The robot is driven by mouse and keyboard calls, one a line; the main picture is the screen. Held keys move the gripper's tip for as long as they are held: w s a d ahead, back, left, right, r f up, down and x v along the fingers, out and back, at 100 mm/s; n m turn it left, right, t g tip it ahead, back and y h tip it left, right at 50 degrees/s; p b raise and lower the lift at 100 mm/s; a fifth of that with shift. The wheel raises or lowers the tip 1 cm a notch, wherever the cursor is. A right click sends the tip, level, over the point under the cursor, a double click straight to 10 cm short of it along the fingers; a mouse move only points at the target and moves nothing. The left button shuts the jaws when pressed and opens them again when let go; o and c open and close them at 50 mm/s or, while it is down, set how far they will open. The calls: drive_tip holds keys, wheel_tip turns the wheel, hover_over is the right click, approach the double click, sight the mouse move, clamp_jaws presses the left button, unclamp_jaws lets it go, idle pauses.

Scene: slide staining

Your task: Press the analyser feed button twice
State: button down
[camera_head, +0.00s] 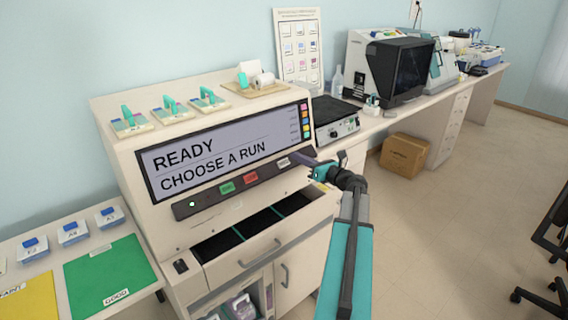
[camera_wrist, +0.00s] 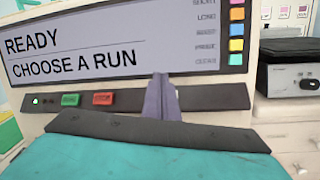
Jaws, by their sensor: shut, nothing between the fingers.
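The analyser (camera_head: 160,220) is a cream cabinet with a wide screen (camera_head: 222,150) reading "READY" and "CHOOSE A RUN". A dark strip below the screen carries a green button (camera_head: 227,187), a red button (camera_head: 250,178) and a pale button (camera_head: 283,162). The pale button's label is too small to read. My gripper (camera_head: 297,157) is shut and empty, its fingertips close to the right of the pale button. In the wrist view, the fingers (camera_wrist: 161,95) stand before the strip, right of the red button (camera_wrist: 103,98), and the pale button is hidden. I cannot tell whether they touch.
An open drawer (camera_head: 248,250) with dark compartments juts out below the strip. Coloured keys (camera_wrist: 237,29) line the screen's right edge. A black-topped device (camera_head: 335,120) stands on the bench to the right. A cardboard box (camera_head: 404,155) is on the floor.

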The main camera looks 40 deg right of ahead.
sight(290, 163)
drive_tip(key=m+p, duration=0.1)
drive_tip(key=m, duration=0.1)
drive_tip(key=s+r+m, duration=0.1)
drive_tip(key=m, duration=0.1)
drive_tip(key=s+r+m+p, duration=0.1)
drive_tip(key=shift+a+r+m+h+p, duration=0.1)
drive_tip(key=shift+m+h+p, duration=0.2)
drive_tip(key=shift+m, duration=0.1)
drive_tip(key=shift+w, duration=0.15)
drive_tip(key=shift+w+d+f+b, duration=0.15)
drive_tip(key=shift+w+f+b, duration=0.95)
drive_tip(key=shift+w+f, duration=0.45)
drive_tip(key=shift+w+d+f+b, duration=0.1)
drive_tip(key=shift+w+f+b, duration=1)
drive_tip(key=shift+w+f, duration=0.45)
drive_tip(key=shift+w+f, duration=0.45)
drive_tip(key=shift+f, duration=0.1)
idle(1.6)
drive_tip(key=shift+s+r+p, duration=0.5)
drive_tip(key=shift+p, duration=0.1)
